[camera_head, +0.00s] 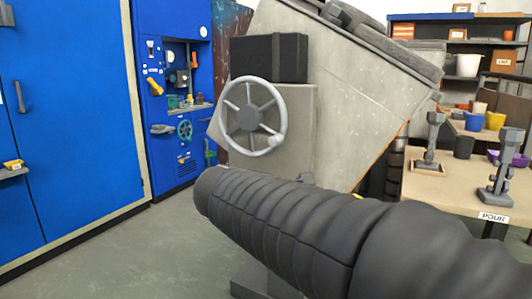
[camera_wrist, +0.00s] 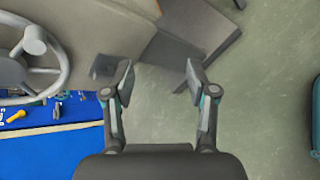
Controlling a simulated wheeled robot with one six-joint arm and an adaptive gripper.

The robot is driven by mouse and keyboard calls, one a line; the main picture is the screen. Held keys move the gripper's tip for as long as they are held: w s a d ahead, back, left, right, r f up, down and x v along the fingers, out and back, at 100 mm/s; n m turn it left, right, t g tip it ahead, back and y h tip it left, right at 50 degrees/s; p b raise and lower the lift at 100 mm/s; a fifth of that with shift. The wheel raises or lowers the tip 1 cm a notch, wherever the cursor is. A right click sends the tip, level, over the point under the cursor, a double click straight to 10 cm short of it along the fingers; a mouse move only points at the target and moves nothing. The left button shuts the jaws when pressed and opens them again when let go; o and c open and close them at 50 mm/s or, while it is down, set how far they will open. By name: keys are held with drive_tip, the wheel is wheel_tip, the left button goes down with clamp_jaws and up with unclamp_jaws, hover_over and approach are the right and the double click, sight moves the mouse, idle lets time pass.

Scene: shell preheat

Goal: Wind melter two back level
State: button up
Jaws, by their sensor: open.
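The melter (camera_head: 355,95) is a big grey box-like body, strongly tilted in the head view. A grey spoked handwheel (camera_head: 253,117) with a knob on its lower right rim sits on the front of its grey stand (camera_head: 300,150). In the wrist view the handwheel (camera_wrist: 62,65) shows at the left edge, partly cut off, its knob near the top. My gripper (camera_wrist: 159,80) is open and empty, apart from the wheel and to its right in that view. In the head view my dark arm covers the lower middle and my fingers do not show. No melter number is readable.
A table marked POUR (camera_head: 440,190) with grey stands is at the right; shelves (camera_head: 465,45) with bins stand behind it. Blue cabinets (camera_head: 75,100) line the left. Floor (camera_head: 120,245) is clear at the lower left. A teal object (camera_wrist: 315,115) shows at the wrist view's right edge.

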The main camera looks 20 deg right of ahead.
sight(273, 143)
drive_tip(key=w+a+r+n+t+h+b, duration=0.25)
drive_tip(key=w+r+n+t+h, duration=0.2)
drive_tip(key=w+r+n, duration=0.6)
drive_tip(key=shift+m, duration=0.95)
drive_tip(key=x, duration=0.4)
drive_tip(key=f+x, duration=0.1)
drive_tip(key=x, duration=0.4)
drive_tip(key=w+a+f+x, duration=0.1)
drive_tip(key=x, duration=0.4)
drive_tip(key=shift+w+d+f, duration=0.1)
drive_tip(key=shift+d+f, duration=0.05)
clamp_jaws()
